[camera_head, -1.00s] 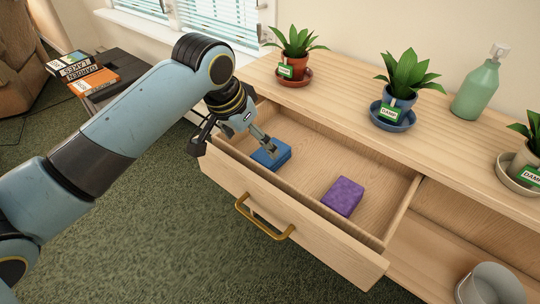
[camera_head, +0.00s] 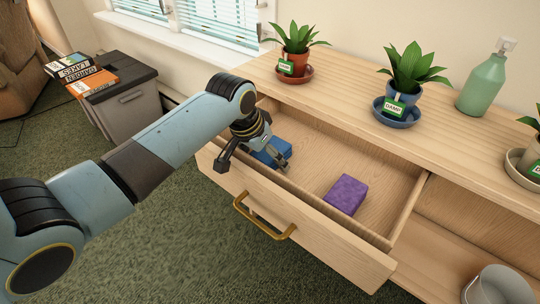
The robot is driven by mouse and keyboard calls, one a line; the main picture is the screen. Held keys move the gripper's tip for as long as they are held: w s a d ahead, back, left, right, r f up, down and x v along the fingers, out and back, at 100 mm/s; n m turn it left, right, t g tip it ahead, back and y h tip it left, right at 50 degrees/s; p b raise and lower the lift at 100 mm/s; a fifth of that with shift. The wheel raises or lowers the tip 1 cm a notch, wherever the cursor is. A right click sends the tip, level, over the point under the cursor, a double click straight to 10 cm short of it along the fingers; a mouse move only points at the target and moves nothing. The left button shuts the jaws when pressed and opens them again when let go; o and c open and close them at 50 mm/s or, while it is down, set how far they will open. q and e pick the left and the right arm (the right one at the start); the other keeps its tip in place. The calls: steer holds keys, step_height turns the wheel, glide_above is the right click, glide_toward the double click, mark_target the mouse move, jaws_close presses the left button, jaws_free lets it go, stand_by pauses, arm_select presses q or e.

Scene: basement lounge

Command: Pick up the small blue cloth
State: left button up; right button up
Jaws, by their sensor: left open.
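The small blue cloth (camera_head: 281,147) lies folded in the left part of the open drawer (camera_head: 318,150). My left gripper (camera_head: 283,170) is open and reaches down into the drawer at the cloth's near side. Its wrist and fingers hide part of the cloth. I cannot tell whether the fingers touch it. A folded purple cloth (camera_head: 345,195) lies apart from it, farther right in the same drawer. My right gripper is not in view.
On the cabinet top (camera_head: 345,92) stand a plant in a red pot (camera_head: 295,63), a plant in a blue pot (camera_head: 402,103) and a green bottle (camera_head: 483,82). A brass handle (camera_head: 262,220) sticks out from the drawer front. A grey bin (camera_head: 492,287) stands lower right.

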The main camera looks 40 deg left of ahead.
mark_target(265, 154)
arm_select(q)
steer(key=c, duration=1.2)
step_height(265, 154, up, 10)
steer(key=shift+p, duration=1.15)
steer(key=shift+c, duration=0.2)
steer(key=o, duration=0.6)
steer(key=shift+c, duration=0.2)
steer(key=c, duration=0.4)
steer(key=shift+c, duration=0.2)
